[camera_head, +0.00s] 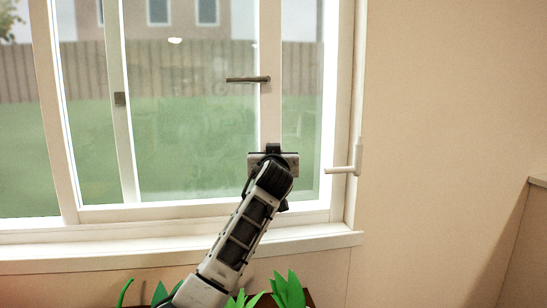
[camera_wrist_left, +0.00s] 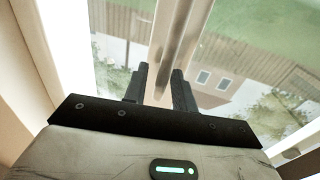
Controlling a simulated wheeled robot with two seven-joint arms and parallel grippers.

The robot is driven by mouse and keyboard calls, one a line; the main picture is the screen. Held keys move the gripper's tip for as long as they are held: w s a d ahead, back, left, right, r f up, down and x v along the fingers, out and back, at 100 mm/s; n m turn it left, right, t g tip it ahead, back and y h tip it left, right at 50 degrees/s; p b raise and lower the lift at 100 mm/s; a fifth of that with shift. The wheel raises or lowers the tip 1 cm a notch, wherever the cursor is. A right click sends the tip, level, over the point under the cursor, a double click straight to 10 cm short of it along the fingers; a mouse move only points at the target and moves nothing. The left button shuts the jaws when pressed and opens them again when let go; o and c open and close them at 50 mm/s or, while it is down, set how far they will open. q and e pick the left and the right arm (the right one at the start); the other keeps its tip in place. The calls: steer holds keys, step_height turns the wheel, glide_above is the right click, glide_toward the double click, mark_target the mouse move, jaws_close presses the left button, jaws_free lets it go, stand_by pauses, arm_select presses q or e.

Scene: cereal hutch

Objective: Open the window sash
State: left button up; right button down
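The window sash (camera_head: 125,130) is a white frame with glass, set in the larger white window frame (camera_head: 348,100). A dark grey bar handle (camera_head: 248,79) sticks out to the left from the sash's right stile (camera_head: 270,50). My left gripper (camera_head: 272,150) is in front of the lower part of that stile, below the handle in the picture. In the left wrist view its two black fingers (camera_wrist_left: 162,88) are apart, with a pale upright strip of frame seen between them. I cannot tell whether they touch it. My right gripper is not in view.
A white lever (camera_head: 343,170) sticks out at the window frame's lower right. The white sill (camera_head: 180,250) runs under the window, with green leaves (camera_head: 285,290) below it. A bare wall (camera_head: 440,120) fills the right, with a ledge (camera_head: 538,181) at the far right edge.

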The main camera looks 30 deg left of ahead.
arm_select(q)
steer(key=b+v, duration=0.2)
steer(key=v, duration=1.4)
steer(key=shift+a, duration=0.1)
